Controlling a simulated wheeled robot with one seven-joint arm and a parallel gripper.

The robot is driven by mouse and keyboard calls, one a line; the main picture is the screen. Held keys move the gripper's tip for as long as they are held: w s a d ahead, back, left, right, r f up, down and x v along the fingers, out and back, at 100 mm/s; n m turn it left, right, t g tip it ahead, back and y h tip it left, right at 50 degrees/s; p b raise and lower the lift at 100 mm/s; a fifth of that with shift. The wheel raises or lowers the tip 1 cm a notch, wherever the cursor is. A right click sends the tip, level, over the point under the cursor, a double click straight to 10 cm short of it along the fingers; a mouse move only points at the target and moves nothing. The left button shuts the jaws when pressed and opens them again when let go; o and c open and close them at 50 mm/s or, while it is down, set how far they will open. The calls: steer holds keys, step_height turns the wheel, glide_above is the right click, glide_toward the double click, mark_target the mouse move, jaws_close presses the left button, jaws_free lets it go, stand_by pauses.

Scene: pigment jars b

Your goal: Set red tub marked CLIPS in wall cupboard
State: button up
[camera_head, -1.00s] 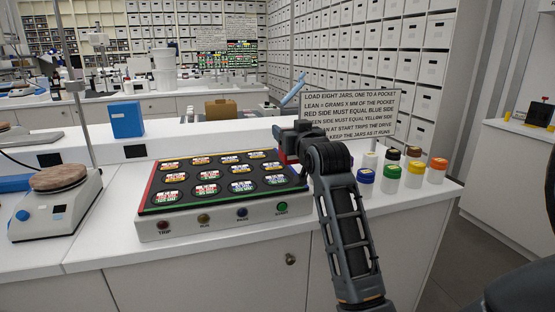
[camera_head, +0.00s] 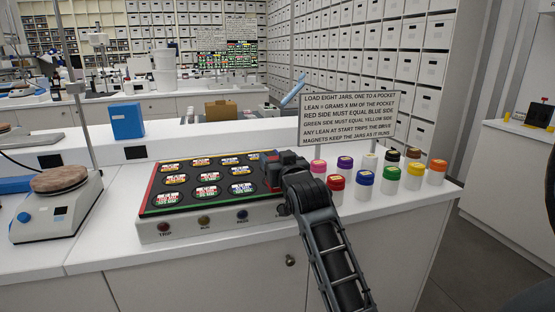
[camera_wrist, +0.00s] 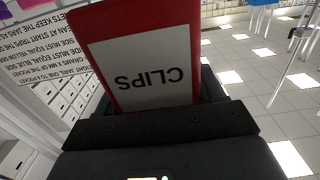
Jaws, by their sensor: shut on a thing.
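The red tub marked CLIPS (camera_wrist: 142,55) fills the middle of the wrist view, its white label upside down. My gripper (camera_wrist: 150,112) is shut on it. In the head view my gripper (camera_head: 283,165) is over the right side of the tray with round pockets. The tub is mostly or wholly hidden by my gripper there. I cannot make out a wall cupboard for certain in either view.
The black-topped tray (camera_head: 160,230) holds several labelled discs. Several jars with coloured lids, such as a red-lidded one (camera_head: 336,184), stand right of my arm. A printed sign (camera_head: 348,117) stands behind them. A blue box (camera_head: 127,120) and a hotplate (camera_head: 55,215) are at left.

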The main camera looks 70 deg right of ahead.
steer(key=shift+f, duration=0.4)
steer(key=shift+f+b, duration=0.2)
steer(key=shift+b, duration=0.15)
steer(key=o, duration=1.1)
steer(key=shift+r, duration=0.1)
steer(key=shift+r, duration=0.25)
steer(key=v, duration=1.2)
steer(key=shift+r+b, duration=0.3)
steer(key=shift+b, duration=0.15)
